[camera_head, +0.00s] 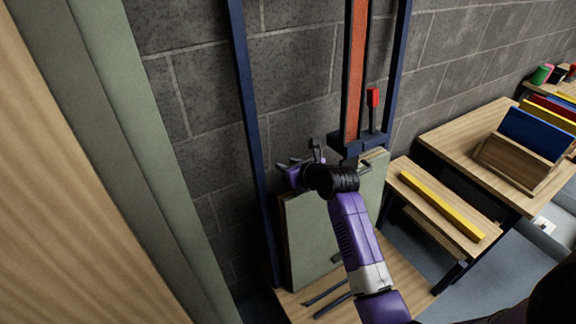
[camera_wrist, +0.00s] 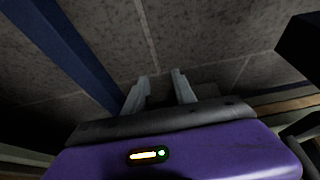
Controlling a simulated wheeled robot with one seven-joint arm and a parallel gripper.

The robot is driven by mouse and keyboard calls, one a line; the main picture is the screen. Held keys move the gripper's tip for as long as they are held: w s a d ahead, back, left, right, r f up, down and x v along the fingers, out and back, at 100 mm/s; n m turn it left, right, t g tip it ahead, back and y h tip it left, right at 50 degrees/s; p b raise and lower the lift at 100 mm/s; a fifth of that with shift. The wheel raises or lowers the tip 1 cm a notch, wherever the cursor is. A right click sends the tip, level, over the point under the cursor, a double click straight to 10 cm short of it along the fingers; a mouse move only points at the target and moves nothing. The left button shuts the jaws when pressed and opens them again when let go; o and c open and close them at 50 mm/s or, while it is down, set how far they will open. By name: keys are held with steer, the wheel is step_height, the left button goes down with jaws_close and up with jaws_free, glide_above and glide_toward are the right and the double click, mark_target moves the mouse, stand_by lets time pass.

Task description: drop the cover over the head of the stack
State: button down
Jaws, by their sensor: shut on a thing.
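A grey-green panel (camera_head: 308,240) stands upright on a low wooden bench against the block wall. A paler panel (camera_head: 375,182) shows at its right; these look like the stack. My gripper (camera_head: 287,164) is at the stack's upper edge, partly hidden by my dark wrist. In the wrist view my two pale fingers (camera_wrist: 160,85) stand a little apart in front of the wall. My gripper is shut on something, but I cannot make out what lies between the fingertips. I cannot pick out the cover with certainty. Whether anything touches the stack's top edge is unclear.
Dark blue posts (camera_head: 248,110) flank the stack. An orange upright (camera_head: 356,70) with a dark blue foot and a red-knobbed lever (camera_head: 373,98) rises behind my wrist. Dark bars (camera_head: 328,294) lie on the bench. A yellow bar (camera_head: 440,205) and wooden rack (camera_head: 517,160) are right.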

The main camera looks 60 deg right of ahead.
steer(key=shift+s+a+f+b, duration=0.15)
steer(key=shift+f+b, duration=0.35)
steer(key=shift+f, duration=0.65)
steer(key=shift+s+f+b, duration=0.15)
steer(key=shift+f+b, duration=0.35)
steer(key=shift+f, duration=0.65)
stand_by(0.5)
steer(key=c, duration=0.9)
jaws_free()
steer(key=shift+v, duration=3.85)
